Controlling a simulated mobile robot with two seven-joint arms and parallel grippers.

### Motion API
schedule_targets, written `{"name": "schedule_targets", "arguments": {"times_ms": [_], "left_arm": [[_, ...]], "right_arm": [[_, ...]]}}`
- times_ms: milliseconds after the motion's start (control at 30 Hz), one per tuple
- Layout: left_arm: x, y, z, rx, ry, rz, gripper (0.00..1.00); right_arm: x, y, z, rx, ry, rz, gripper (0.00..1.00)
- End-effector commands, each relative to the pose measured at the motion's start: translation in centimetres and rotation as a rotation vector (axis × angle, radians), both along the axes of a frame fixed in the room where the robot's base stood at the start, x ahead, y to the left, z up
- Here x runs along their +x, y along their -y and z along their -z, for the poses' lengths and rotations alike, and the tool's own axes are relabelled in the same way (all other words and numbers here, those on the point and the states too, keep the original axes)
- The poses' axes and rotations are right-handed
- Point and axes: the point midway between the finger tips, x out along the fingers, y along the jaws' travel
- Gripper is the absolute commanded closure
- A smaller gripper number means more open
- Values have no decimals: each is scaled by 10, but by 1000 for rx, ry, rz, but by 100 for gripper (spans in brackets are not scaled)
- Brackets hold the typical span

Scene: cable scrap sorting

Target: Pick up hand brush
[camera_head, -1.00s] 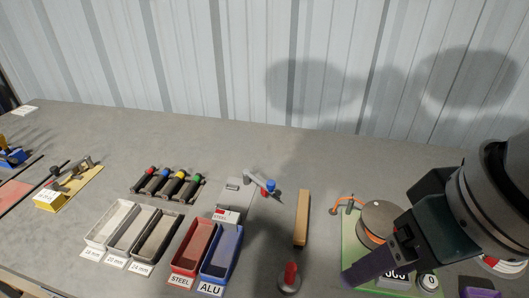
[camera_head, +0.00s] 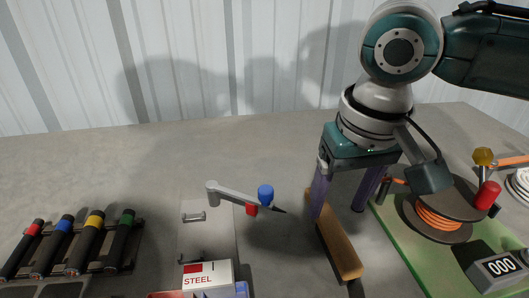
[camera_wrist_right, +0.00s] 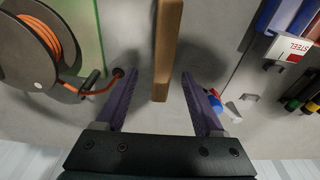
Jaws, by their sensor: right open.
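The hand brush (camera_head: 338,245) shows as a long, narrow wooden bar lying on the grey bench, running from the back toward the front. Any bristles are hard to make out. In the wrist view its wooden top (camera_wrist_right: 168,45) reaches in between the finger tips. My right gripper (camera_head: 339,205) is open with two purple fingers, above the brush's far end, one finger to each side. The wrist view shows the right gripper (camera_wrist_right: 160,80) empty, with a gap on both sides of the wood. My left gripper is not in view.
A cable reel (camera_head: 437,222) with orange cable stands on a green board (camera_head: 395,235) right of the brush. A grey lever arm with a blue knob (camera_head: 265,194) is close on the left. A STEEL box (camera_head: 207,277) and several dark cylinders (camera_head: 90,243) lie further left.

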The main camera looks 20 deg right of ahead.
Motion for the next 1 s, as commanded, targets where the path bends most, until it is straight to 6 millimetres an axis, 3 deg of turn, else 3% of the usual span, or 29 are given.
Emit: {"name": "schedule_targets", "arguments": {"times_ms": [300, 567, 1000], "left_arm": [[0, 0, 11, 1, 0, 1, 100], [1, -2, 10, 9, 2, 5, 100], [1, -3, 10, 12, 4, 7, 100]], "right_arm": [[0, -3, 47, -2, -2, -1, 30], [1, -3, 49, -1, 0, -2, 30], [1, -3, 49, -1, 0, -2, 77]]}}
